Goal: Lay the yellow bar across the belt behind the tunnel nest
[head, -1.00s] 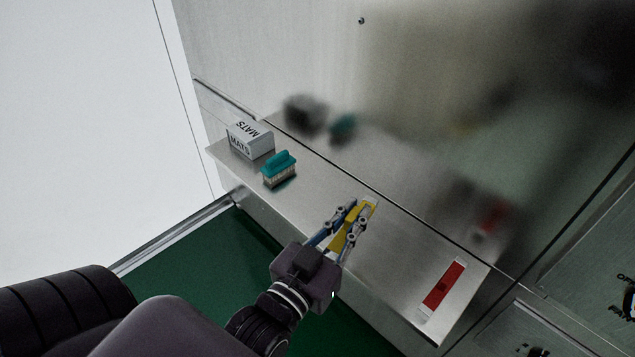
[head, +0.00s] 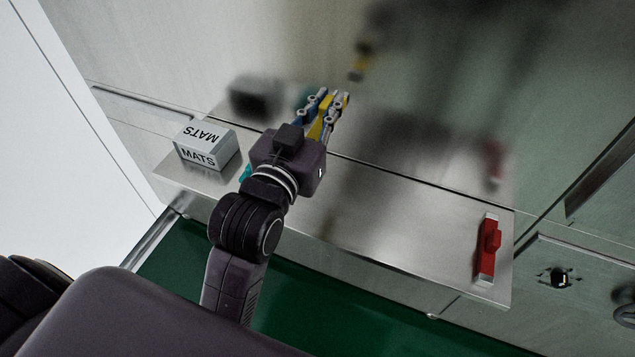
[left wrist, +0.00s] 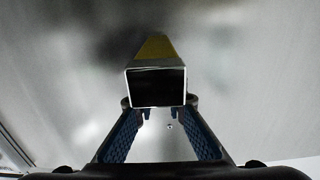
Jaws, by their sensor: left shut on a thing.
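The yellow bar (head: 317,124) is held between the fingers of my left gripper (head: 332,97), above the steel shelf and in front of the shiny steel wall. My left gripper is shut on it. In the left wrist view the bar (left wrist: 155,48) points away from the camera, with a dark, pale-rimmed end facing it. The belt and the tunnel nest cannot be made out in either view. My right gripper is not in view.
A grey box marked MATS (head: 207,146) stands at the shelf's left end. A teal brush (head: 245,173) is mostly hidden behind my left gripper. A red-handled piece (head: 488,250) lies at the right end. The shelf (head: 390,225) is clear between. A dark knob (head: 559,278) is at right.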

